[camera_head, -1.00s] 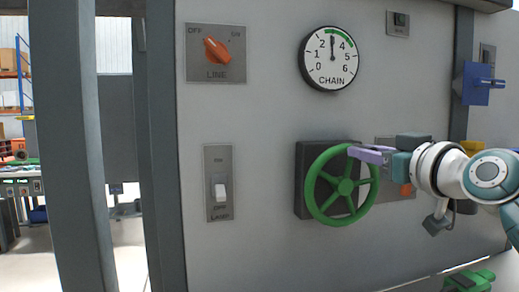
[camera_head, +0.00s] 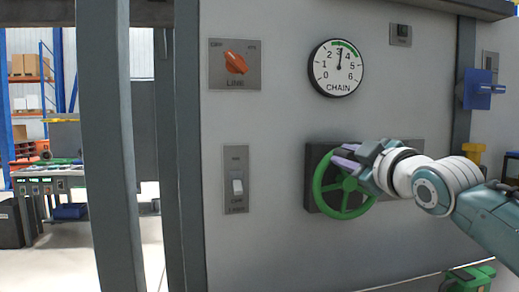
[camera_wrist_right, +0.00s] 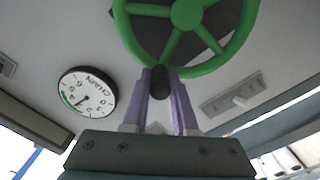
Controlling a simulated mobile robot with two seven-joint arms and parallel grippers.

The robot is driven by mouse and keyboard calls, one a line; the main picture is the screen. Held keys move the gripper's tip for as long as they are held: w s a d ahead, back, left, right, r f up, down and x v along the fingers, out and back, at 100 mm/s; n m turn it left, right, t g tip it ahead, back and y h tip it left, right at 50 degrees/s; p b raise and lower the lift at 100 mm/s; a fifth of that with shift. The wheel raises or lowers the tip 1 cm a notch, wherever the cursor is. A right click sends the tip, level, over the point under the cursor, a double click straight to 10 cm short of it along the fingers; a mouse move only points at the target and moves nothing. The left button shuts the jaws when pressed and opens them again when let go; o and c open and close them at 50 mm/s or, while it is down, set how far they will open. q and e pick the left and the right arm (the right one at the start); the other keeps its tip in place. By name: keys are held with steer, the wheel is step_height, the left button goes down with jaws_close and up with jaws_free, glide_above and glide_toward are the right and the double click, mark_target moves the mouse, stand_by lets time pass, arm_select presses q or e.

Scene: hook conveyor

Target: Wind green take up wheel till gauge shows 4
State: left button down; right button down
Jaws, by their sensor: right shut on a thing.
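The green take-up wheel (camera_head: 318,190) is mounted on the grey panel, with a dark plate behind it. My right gripper (camera_head: 343,157) is at the top of its rim in the head view. In the right wrist view, the purple fingers of my right gripper (camera_wrist_right: 162,90) are closed around a dark handle (camera_wrist_right: 161,81) at the wheel's rim (camera_wrist_right: 205,67). The round CHAIN gauge (camera_head: 336,84) is above the wheel. Its needle points nearly straight up, at about 3, and a green band lies at the upper right of the dial. My left gripper is out of view.
An orange LINE knob (camera_head: 236,62) is at the upper left of the panel, above a white lamp switch (camera_head: 238,187). A blue bracket (camera_head: 478,89) sticks out at the right. Grey posts (camera_head: 108,150) stand left of the panel.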

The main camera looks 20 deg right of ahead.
mark_target(322, 204)
steer(key=n, duration=0.1)
steer(key=a+f+n, duration=0.1)
steer(key=n, duration=0.1)
steer(key=a+f+n, duration=0.1)
steer(key=shift+w+a+n, duration=0.2)
steer(key=shift+w+n, duration=0.1)
steer(key=n, duration=0.1)
steer(key=a+f+n+b, duration=0.1)
steer(key=shift+w+f+n, duration=0.1)
steer(key=shift+f+n, duration=0.2)
steer(key=shift+a+f+n+b, duration=0.2)
steer(key=shift+f+n+b, duration=0.15)
steer(key=shift+f+n, duration=0.45)
step_height(322, 204, down, 3)
steer(key=n+b, duration=0.1)
steer(key=n, duration=0.1)
steer(key=n+b, duration=0.1)
steer(key=n, duration=0.1)
steer(key=shift+a+r+n, duration=0.1)
steer(key=shift+r+n, duration=0.1)
steer(key=shift+n, duration=0.2)
steer(key=f+n, duration=0.1)
steer(key=n+b, duration=0.1)
steer(key=n, duration=0.1)
steer(key=shift+d+f, duration=0.2)
steer(key=shift+f, duration=0.2)
steer(key=shift+d+f+n, duration=0.25)
steer(key=shift+f+n, duration=0.2)
steer(key=shift+n, duration=0.45)
